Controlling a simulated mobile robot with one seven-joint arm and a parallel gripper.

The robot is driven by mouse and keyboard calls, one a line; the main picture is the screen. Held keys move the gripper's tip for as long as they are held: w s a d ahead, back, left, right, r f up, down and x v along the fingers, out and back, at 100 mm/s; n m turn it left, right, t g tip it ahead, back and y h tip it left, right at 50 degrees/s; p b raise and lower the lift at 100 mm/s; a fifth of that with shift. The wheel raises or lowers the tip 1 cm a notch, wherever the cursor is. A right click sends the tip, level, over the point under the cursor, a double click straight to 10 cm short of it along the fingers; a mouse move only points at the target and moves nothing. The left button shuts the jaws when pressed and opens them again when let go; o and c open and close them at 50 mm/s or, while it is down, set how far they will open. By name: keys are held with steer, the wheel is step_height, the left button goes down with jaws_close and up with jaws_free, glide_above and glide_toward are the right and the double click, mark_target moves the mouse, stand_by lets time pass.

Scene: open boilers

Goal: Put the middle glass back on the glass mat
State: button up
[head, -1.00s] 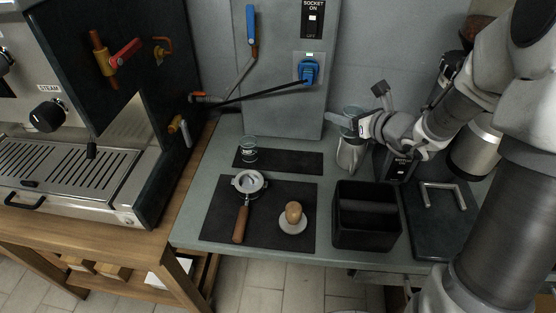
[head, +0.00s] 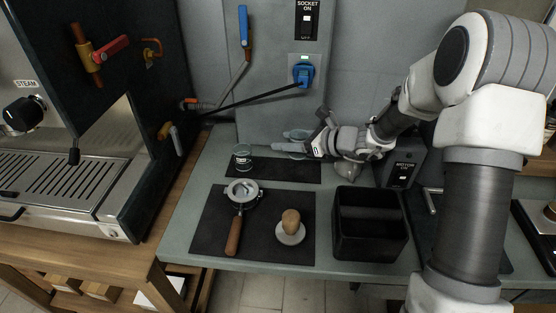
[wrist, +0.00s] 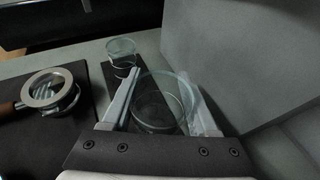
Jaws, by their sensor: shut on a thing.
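My gripper (head: 296,143) is shut on a clear glass, which shows between the fingers (wrist: 160,82) in the wrist view as the held glass (wrist: 158,118). In the head view the held glass is mostly lost against the grey panel and fingers. The gripper is near the back edge of the narrow black glass mat (head: 292,171), towards its right part. I cannot tell the exact height of the glass above the mat. Another clear glass (head: 243,157) stands at the mat's left end; it also shows ahead in the wrist view (wrist: 121,56).
A larger black mat (head: 215,225) in front holds a portafilter (head: 240,192) and a wooden-handled tamper (head: 290,225). A black open box (head: 369,225) stands to the right. A grey panel (head: 275,95) with a socket and blue plug (head: 303,73) rises close behind the glass mat.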

mark_target(278, 164)
steer(key=shift+w+a+f, duration=0.1)
steer(key=shift+a+f, duration=0.3)
steer(key=shift+a, duration=0.2)
steer(key=shift+a+f, duration=0.4)
steer(key=shift+a, duration=0.2)
steer(key=shift+f+b, duration=0.75)
steer(key=shift+f, duration=1.1)
steer(key=shift+f, duration=0.25)
steer(key=o, duration=1.4)
steer(key=shift+r, duration=0.1)
